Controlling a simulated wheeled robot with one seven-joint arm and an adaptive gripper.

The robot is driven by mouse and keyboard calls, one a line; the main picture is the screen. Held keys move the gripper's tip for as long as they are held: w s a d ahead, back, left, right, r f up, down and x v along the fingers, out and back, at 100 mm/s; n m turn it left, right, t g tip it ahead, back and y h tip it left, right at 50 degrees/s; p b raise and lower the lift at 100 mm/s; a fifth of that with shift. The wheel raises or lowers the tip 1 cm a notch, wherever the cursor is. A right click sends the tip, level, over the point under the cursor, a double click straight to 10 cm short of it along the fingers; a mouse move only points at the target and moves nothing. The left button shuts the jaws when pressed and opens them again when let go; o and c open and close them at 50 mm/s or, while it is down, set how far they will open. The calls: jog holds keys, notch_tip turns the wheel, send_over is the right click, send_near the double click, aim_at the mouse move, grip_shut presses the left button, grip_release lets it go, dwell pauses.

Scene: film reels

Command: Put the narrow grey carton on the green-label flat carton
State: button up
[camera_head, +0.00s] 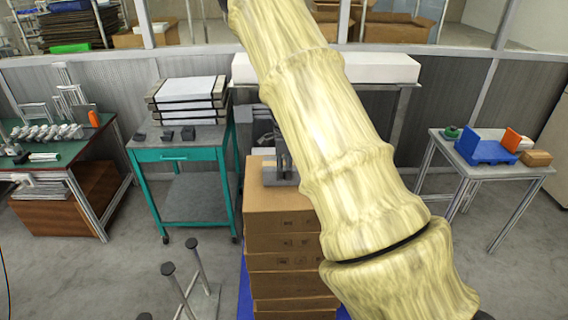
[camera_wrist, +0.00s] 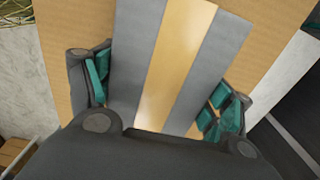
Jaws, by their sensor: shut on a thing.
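In the wrist view, my gripper (camera_wrist: 160,90) is shut on a narrow carton (camera_wrist: 121,62), grey with a tan strip along its middle. The teal finger pads are at its left and right sides. Broad tan cardboard (camera_wrist: 62,45) shows behind it; I cannot tell whether the carton touches it. In the head view my pale yellow arm crosses the middle, and I cannot make out the gripper or held carton. A stack of brown cartons (camera_head: 280,243) stands beside the arm. No green label shows, so I cannot tell which carton is the green-label one.
A teal-framed table (camera_head: 181,146) with flat stacked cases stands left of the stack. A small table (camera_head: 482,170) at right bears a blue tray (camera_head: 485,150) and a small brown box (camera_head: 536,158). A metal stand (camera_head: 190,285) is at the front left. Open floor lies between.

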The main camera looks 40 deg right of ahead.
aim_at(284, 163)
jog(key=shift+a, duration=0.1)
jog(key=o, duration=1.2)
jog(key=shift+f, duration=0.1)
jog(key=shift+o, duration=0.2)
notch_tip(284, 163, up, 12)
jog(key=b, duration=0.4)
jog(key=shift+r+b, duration=0.2)
jog(key=shift+b, duration=0.2)
jog(key=shift+s, duration=0.1)
